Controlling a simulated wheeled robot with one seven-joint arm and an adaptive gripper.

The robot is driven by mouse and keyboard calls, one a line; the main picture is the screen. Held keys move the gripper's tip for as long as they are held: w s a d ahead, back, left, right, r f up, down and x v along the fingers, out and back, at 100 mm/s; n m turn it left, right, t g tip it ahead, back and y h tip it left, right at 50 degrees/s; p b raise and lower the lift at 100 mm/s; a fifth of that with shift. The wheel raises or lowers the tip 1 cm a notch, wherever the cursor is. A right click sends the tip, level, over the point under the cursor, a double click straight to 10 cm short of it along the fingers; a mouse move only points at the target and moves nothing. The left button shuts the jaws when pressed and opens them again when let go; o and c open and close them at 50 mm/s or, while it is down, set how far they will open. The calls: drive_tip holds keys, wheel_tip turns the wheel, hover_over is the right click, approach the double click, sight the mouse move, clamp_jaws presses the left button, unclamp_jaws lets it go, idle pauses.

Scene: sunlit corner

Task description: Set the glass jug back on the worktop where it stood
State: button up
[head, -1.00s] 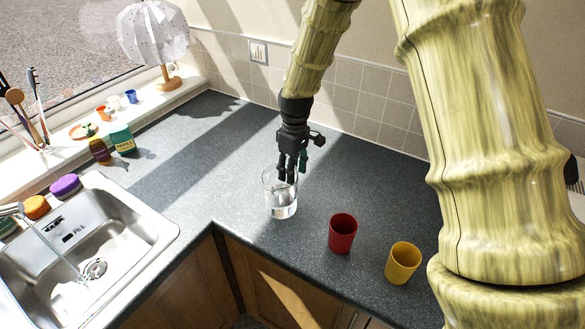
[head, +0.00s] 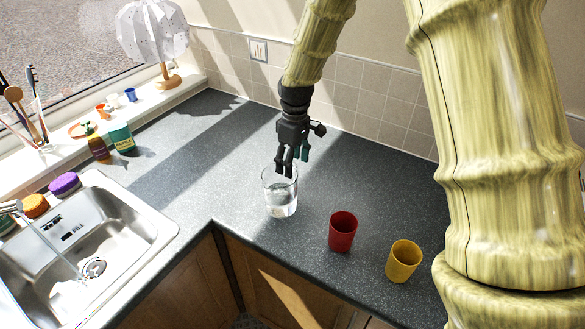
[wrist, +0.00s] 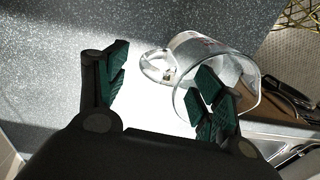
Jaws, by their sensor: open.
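The clear glass jug (head: 281,200) stands upright on the dark speckled worktop (head: 205,180), near the inner corner of its front edge. My gripper (head: 286,165) is just above the jug's rim in the head view, with its fingers open and nothing between them. In the wrist view the jug (wrist: 203,48) shows its open mouth and its handle. There my gripper (wrist: 165,85) has its fingers spread, and the right finger overlaps the jug's mouth. The handle lies in the gap between the fingers as seen. I cannot tell whether a finger touches the glass.
A red cup (head: 342,233) and a yellow cup (head: 403,262) stand to the right of the jug. A steel sink (head: 125,215) is at the left. The worktop behind the jug is clear.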

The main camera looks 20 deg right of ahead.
wheel_tip(320, 180, up, 10)
drive_tip(key=b, duration=0.2)
drive_tip(key=shift+w+d+f, duration=0.15)
drive_tip(key=shift+d, duration=0.1)
